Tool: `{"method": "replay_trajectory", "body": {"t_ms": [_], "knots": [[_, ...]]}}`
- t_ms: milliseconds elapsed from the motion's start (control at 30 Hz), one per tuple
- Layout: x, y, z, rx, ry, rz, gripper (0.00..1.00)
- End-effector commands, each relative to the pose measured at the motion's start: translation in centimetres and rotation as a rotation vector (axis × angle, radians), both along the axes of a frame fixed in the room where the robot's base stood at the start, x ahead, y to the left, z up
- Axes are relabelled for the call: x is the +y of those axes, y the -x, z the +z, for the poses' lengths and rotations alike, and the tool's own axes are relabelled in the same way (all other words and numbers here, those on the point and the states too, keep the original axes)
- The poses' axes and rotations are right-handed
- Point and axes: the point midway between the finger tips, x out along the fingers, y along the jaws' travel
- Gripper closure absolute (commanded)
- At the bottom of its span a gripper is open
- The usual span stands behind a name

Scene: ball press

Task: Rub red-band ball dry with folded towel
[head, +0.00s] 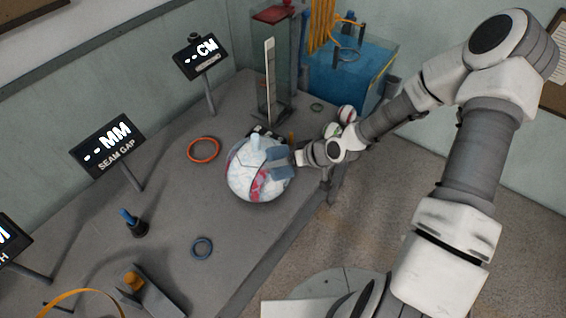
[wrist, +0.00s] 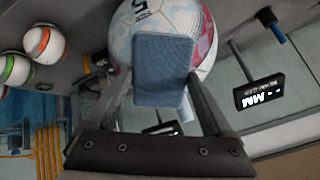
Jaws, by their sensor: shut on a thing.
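The red-band ball (head: 243,180) is white with red patches and sits on the grey table. It also shows in the wrist view (wrist: 124,33), partly hidden behind the towel. The folded towel (head: 281,163) is blue and flat, at the right side of the ball. My gripper (head: 284,160) is shut on the towel, whose blue face (wrist: 163,70) fills the space between the fingers in the wrist view. The towel overlaps the ball in both views and appears to be against it; I cannot tell how firmly.
A glass column (head: 270,85) and a blue water tank (head: 350,75) stand behind. Smaller balls (head: 346,114) sit at right. Display signs (head: 108,143) line the left.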

Motion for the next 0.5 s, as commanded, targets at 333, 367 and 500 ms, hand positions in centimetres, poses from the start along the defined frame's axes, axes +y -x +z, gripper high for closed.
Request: {"method": "replay_trajectory", "body": {"t_ms": [333,367,500], "knots": [[-0.49,-0.6,-0.07,0.0,0.0,0.0,0.68],[-0.4,-0.5,-0.09,0.001,0.0,0.0,0.68],[0.09,0.1,-0.14,0.0,0.001,0.003,0.68]]}}
